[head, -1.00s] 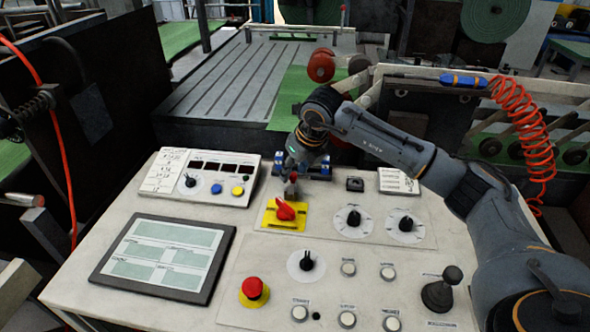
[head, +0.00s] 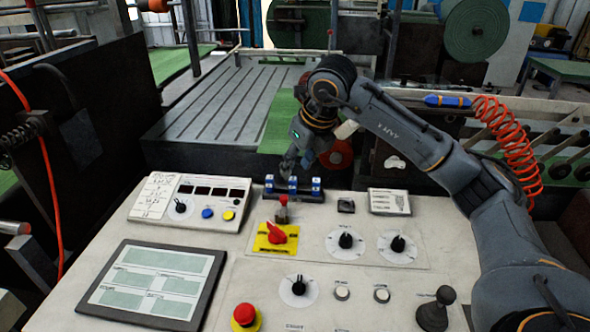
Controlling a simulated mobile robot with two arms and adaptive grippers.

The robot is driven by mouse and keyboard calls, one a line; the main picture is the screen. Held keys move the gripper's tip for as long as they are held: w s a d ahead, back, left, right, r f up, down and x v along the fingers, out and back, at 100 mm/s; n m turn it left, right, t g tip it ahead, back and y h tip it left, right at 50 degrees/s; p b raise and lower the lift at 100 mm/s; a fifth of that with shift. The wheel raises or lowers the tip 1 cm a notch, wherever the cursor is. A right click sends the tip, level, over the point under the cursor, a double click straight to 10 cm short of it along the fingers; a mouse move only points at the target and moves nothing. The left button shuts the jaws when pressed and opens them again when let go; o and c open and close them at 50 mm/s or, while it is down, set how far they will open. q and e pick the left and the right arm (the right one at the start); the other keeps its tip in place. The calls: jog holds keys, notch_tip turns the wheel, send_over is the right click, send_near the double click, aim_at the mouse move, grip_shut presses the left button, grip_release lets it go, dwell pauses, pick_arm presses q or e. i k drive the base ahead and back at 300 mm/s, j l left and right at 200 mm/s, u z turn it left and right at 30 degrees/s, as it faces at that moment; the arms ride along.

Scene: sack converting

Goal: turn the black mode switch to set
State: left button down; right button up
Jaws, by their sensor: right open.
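Several black rotary knobs show in the head view; their labels are too small to read, so I cannot tell which one is marked mode. One black knob (head: 298,287) sits on a white dial on the front panel. Two more, a left knob (head: 345,240) and a right knob (head: 398,244), sit on white dials on the rear panel. A small black knob (head: 181,206) is on the raised box at left. My right gripper (head: 286,170) is open, above the console's back edge, apart from these knobs. My left gripper is not in view.
A red rotary switch (head: 276,234) on a yellow plate, a red mushroom button (head: 244,316), a black joystick (head: 436,309) and a tilted screen (head: 152,285) occupy the console. A rack with blue-and-white pieces (head: 293,190) stands behind. An orange coiled hose (head: 508,140) hangs at right.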

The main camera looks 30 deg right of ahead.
aim_at(299, 288)
jog(key=k+j, duration=1.1)
jog(key=k, duration=0.2)
